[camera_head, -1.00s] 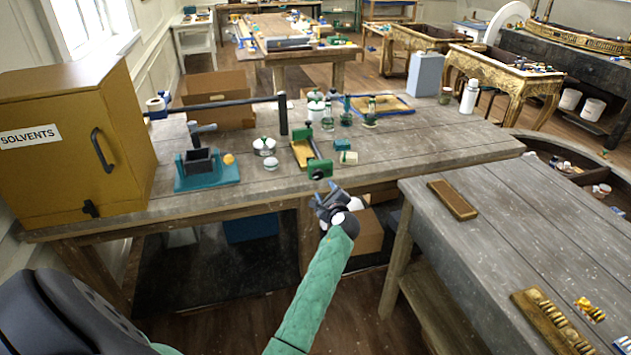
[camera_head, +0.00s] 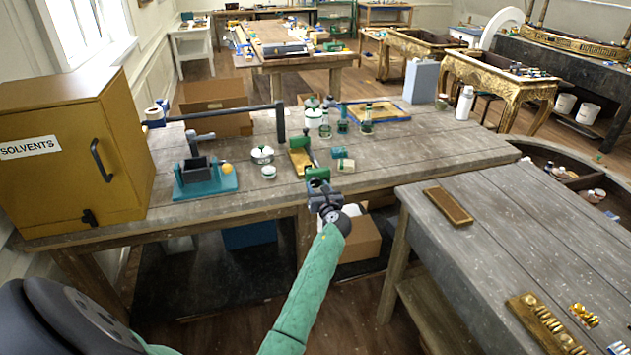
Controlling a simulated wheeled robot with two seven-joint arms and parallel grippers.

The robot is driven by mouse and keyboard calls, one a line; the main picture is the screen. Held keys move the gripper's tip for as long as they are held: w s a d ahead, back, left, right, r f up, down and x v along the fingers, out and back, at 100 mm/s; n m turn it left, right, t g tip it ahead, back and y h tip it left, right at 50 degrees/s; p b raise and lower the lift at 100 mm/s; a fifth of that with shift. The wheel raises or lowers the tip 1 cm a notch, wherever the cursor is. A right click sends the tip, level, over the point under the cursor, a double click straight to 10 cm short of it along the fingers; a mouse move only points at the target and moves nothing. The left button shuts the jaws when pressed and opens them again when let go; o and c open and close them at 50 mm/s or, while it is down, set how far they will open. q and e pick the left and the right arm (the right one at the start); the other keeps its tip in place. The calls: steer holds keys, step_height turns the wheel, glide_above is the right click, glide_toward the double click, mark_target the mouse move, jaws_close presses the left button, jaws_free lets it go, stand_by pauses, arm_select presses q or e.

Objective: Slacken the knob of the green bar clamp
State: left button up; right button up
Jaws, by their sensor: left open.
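The green bar clamp (camera_head: 317,174) lies at the front edge of the wooden workbench, its green end toward me and its bar running back beside a tan wooden piece (camera_head: 300,160). My left gripper (camera_head: 321,188) is at the clamp's near green end, with its jaws open. The knob is hidden behind or between the fingers, and I cannot tell whether they touch it. My right gripper is not in view.
On the workbench (camera_head: 420,150), a teal vise (camera_head: 205,182), white jars (camera_head: 262,154) and green bottles (camera_head: 366,120) stand around the clamp. A yellow solvents cabinet (camera_head: 75,150) is at left. A grey table (camera_head: 520,225) is at right.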

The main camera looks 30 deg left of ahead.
mark_target(316, 184)
arm_select(q)
steer(key=shift+p+x, duration=0.35)
steer(key=shift+x, duration=1.3)
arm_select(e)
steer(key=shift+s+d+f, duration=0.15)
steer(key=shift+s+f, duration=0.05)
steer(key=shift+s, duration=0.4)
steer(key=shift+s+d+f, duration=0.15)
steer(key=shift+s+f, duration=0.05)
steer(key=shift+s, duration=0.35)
arm_select(q)
steer(key=shift+s, duration=0.1)
steer(key=c, duration=0.7)
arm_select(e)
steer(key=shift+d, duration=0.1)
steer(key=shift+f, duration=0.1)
